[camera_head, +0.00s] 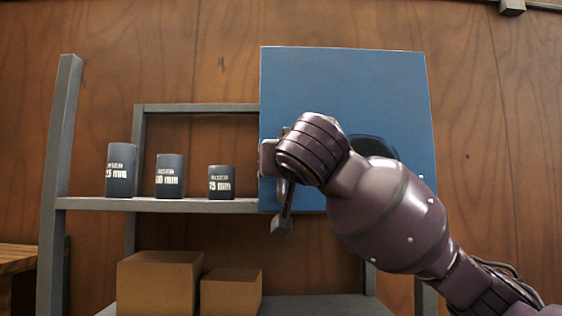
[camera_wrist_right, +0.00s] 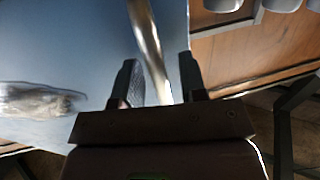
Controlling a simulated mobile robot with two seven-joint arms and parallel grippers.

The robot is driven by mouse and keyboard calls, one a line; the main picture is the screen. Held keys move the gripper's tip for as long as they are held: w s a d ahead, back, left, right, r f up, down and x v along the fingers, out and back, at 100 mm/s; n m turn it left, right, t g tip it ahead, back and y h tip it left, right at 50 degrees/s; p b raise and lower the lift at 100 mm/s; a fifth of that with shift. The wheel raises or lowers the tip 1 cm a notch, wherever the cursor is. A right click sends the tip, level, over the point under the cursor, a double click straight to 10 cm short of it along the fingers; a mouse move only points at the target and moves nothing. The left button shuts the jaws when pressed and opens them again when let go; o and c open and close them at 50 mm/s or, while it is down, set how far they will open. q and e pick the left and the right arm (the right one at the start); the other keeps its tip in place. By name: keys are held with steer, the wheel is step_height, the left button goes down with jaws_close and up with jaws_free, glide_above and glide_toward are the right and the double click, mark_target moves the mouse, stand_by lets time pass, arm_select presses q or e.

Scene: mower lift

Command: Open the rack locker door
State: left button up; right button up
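The blue locker door (camera_head: 345,85) stands shut-looking at the right of the rack in the head view, partly hidden by my right arm. The door's blue face also fills the left of the right wrist view (camera_wrist_right: 60,45). There a shiny metal handle bar (camera_wrist_right: 147,35) runs down between the two dark fingers of my right gripper (camera_wrist_right: 158,68). The fingers are apart, with visible gaps beside the bar, so the gripper is open around it. In the head view my right wrist hides most of the handle at the door's left edge. My left gripper is out of view.
Several dark labelled cylinders, including one at the far left (camera_head: 121,170), stand on the rack's shelf (camera_head: 160,204) left of the door. Two cardboard boxes, one larger (camera_head: 158,284) and one smaller (camera_head: 231,292), sit below. A wooden wall (camera_head: 200,50) is behind.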

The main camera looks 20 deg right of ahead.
steer(key=shift+c, duration=0.2)
jaws_close()
